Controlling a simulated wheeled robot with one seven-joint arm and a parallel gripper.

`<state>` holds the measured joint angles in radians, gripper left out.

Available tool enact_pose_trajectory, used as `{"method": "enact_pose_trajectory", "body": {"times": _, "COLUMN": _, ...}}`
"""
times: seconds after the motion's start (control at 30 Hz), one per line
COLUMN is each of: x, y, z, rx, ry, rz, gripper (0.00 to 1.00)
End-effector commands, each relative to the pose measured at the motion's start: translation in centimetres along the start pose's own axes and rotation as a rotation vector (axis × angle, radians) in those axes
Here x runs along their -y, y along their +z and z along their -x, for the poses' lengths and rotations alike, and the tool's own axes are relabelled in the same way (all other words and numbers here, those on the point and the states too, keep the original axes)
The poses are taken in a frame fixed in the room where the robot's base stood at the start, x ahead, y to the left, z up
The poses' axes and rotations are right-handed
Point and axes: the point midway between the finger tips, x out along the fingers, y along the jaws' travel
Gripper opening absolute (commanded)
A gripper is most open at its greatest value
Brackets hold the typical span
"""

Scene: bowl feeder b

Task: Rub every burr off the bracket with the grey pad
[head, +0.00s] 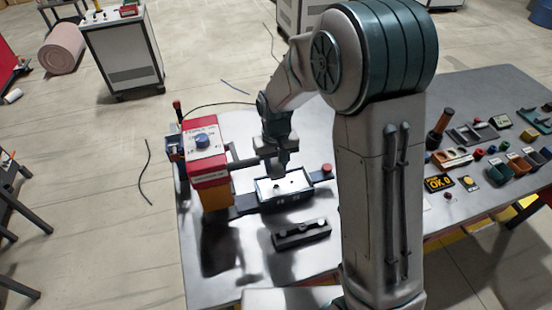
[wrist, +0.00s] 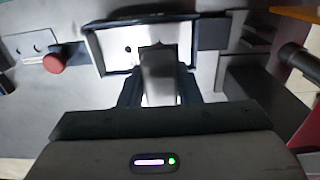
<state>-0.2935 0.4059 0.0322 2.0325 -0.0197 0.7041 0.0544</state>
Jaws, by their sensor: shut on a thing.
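My gripper (head: 281,172) points down over a dark-framed tray (head: 262,206) with a pale, light inside. In the wrist view its dark fingers are shut on a grey block (wrist: 158,72), which looks like the grey pad. The pad hides part of the pale plate (wrist: 113,42), probably the bracket, lying in the tray. A small dark spot shows on the plate left of the pad; I cannot tell whether it is a hole or a burr. Whether the pad touches the plate is unclear.
A red and yellow machine (head: 208,170) with a blue knob stands left of the tray. A red knob (head: 327,169) is right of it. A black slotted block (head: 301,235) lies in front. Parts and bins crowd the table's right side, beyond my arm.

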Motion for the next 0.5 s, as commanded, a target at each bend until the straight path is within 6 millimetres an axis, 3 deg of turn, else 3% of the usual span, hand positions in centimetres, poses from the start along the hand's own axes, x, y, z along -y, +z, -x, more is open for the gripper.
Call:
{"method": "enact_pose_trajectory", "body": {"times": 0.3, "x": -0.1, "y": 0.0, "z": -0.1, "rx": -0.002, "ry": 0.000, "rz": -0.003, "gripper": 0.00}}
{"method": "enact_pose_trajectory", "body": {"times": 0.5, "x": -0.1, "y": 0.0, "z": -1.7, "rx": 0.000, "ry": 0.000, "rz": -0.004, "gripper": 0.00}}
